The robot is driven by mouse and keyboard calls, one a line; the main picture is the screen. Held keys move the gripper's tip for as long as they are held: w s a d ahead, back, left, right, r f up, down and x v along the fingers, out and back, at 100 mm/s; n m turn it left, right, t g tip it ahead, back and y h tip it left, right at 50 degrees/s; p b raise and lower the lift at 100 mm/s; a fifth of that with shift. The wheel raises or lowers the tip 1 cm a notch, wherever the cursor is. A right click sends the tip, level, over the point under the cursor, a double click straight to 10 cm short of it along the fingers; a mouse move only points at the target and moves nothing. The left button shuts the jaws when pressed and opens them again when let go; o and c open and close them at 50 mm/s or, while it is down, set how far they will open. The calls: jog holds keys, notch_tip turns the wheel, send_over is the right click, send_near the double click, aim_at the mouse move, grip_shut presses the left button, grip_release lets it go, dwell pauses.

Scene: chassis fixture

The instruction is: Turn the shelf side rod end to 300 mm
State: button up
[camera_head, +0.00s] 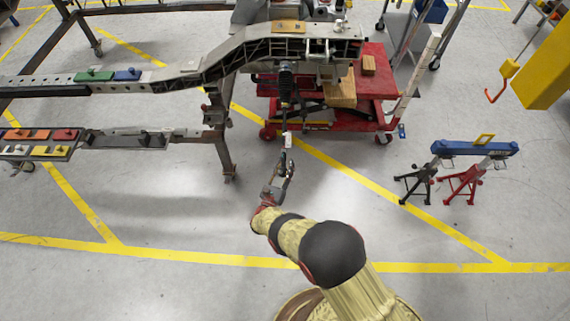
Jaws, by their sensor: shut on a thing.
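A chassis frame (240,50) lies across the top of the view on a stand. A dark, narrow rod (285,95) extends from its underside toward me. A small pale piece (288,141) shows at the near end of the rod, where I take the rod end to be. My gripper (285,160) reaches up to this end from my arm below and is shut on it. The fingers cover much of the contact, so the thread and any length marking are too small or hidden to read.
A red cart (375,100) with wooden blocks stands under the chassis. A stand leg (225,155) is left of my gripper. Black and red jack stands (465,180) carry a blue bar at right. A yellow hoist hook (497,90) hangs at upper right. The near floor is clear.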

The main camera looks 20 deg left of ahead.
jog(key=shift+d+f+m+g+y+p, duration=0.15)
jog(key=shift+m+y+p, duration=0.1)
jog(key=shift+m+y, duration=0.2)
jog(key=shift+d+r+m+g+y+p, duration=0.1)
jog(key=shift+m+g+y+p, duration=0.1)
jog(key=shift+m+y, duration=0.25)
jog(key=shift+c, duration=0.2)
jog(key=shift+f, duration=0.2)
jog(key=shift+w+d+m, duration=0.1)
jog(key=shift+m, duration=0.2)
jog(key=o, duration=1.2)
jog(key=shift+c, duration=0.2)
jog(key=shift+y, duration=0.3)
jog(key=shift+a, duration=0.2)
